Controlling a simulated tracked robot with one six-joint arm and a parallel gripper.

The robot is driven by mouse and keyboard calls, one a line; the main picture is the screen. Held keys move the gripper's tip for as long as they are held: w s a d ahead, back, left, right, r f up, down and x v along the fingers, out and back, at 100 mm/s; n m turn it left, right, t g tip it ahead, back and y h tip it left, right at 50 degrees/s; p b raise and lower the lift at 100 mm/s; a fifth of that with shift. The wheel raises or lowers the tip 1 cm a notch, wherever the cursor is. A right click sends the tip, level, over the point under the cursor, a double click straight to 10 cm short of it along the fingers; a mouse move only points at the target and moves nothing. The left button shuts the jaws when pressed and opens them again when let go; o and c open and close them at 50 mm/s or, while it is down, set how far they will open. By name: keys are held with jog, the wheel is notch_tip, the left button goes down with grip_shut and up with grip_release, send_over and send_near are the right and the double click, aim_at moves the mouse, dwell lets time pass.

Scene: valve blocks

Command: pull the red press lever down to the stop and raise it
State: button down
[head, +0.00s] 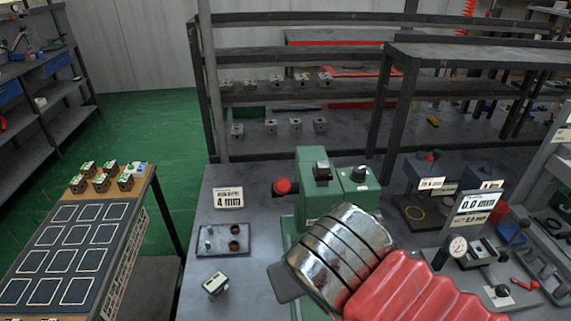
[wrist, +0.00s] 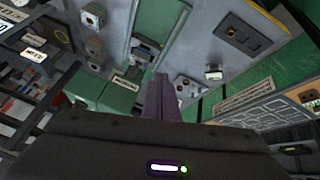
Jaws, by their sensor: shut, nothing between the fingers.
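A green press (head: 316,190) stands on the grey bench in the middle of the head view, with a black switch box and a black knob on top. A round red knob (head: 283,187) sticks out at its left side; I cannot tell whether it is the end of the press lever. No lever shaft shows clearly, and my arm covers the lower right of the press. In the wrist view my gripper (wrist: 161,82) is shut and empty, its dark fingers together. A green housing (wrist: 120,95) shows beyond and left of the fingers, apart from them as far as I can see.
A dark tray (head: 224,239) with small parts and a "4 mm" sign (head: 228,198) stand left of the press. A small block (head: 215,284) lies in front. A gauge (head: 457,246) and display sign (head: 476,205) stand right. A side table (head: 85,240) holds several valve blocks.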

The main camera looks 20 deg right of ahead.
jog(key=shift+w+d+f+m+y, duration=0.35)
jog(key=shift+w+f+y, duration=0.1)
jog(key=shift+w, duration=0.2)
jog(key=shift+w+d+f+m+y, duration=0.25)
jog(key=shift+w+d+f+y, duration=0.15)
jog(key=shift+w, duration=0.25)
